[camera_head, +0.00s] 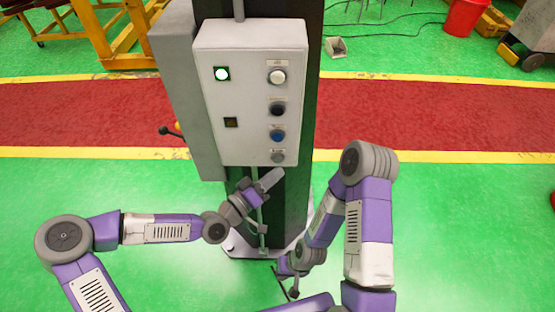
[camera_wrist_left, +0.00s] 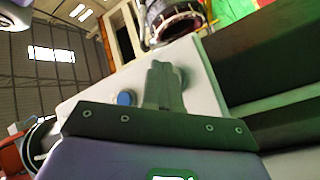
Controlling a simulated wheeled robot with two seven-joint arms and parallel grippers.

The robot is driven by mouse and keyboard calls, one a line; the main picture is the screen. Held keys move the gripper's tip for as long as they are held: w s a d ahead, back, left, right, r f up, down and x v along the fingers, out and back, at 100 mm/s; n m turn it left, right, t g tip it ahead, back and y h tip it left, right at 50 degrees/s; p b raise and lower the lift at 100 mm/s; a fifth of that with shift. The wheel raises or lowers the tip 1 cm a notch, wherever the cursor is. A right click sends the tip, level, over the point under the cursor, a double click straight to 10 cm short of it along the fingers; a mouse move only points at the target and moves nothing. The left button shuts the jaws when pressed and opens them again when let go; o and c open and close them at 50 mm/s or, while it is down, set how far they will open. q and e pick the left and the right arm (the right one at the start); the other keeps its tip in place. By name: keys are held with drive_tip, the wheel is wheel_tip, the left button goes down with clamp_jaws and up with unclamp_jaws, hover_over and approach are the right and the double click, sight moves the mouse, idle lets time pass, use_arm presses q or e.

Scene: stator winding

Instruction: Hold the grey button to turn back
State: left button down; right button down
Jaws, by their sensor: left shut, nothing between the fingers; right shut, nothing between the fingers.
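The grey button (camera_head: 278,157) is the lowest in the right-hand column of the control box (camera_head: 238,150). Above it are a blue button (camera_head: 278,135), a black button (camera_head: 278,109) and a white button (camera_head: 277,77). My left gripper (camera_head: 276,173) is shut and empty, its fingertips just below the grey button; I cannot tell whether they touch it. In the left wrist view the closed fingers (camera_wrist_left: 161,68) partly cover the grey button (camera_wrist_left: 184,77); the blue button (camera_wrist_left: 125,98) shows to their left. My right gripper (camera_head: 292,291) is low, near the post's foot, shut and empty.
A square green lamp (camera_head: 222,73) is lit on the box; a dark square indicator (camera_head: 231,122) is below it. The box is on a dark post (camera_head: 296,190) standing on a base plate. A lever with a black knob (camera_head: 165,130) sticks out at the left.

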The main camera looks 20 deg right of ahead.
use_arm(q)
drive_tip(key=shift+s+a, duration=0.2)
drive_tip(key=shift+s, duration=0.5)
drive_tip(key=shift+s+a, duration=0.2)
drive_tip(key=shift+s, duration=0.45)
drive_tip(key=shift+s+a, duration=0.2)
drive_tip(key=shift+s, duration=0.5)
drive_tip(key=shift+f, duration=0.1)
drive_tip(key=s+a+f+n+g+y, duration=0.1)
drive_tip(key=s+a+f+g+y, duration=0.15)
drive_tip(key=f, duration=0.75)
drive_tip(key=s+a+f+n+g+y, duration=0.15)
drive_tip(key=a+f+y, duration=0.25)
drive_tip(key=f, duration=0.6)
drive_tip(key=s+a+f+n+g+y, duration=0.1)
drive_tip(key=s+a+f+g+y, duration=0.1)
drive_tip(key=s+a+f, duration=0.3)
drive_tip(key=s+a+f+n+g+y, duration=0.2)
drive_tip(key=s+a+f+y, duration=0.2)
drive_tip(key=a, duration=0.4)
drive_tip(key=shift+s+a+f, duration=0.35)
drive_tip(key=shift+s+f, duration=0.05)
drive_tip(key=shift+f, duration=0.3)
drive_tip(key=shift+d, duration=0.1)
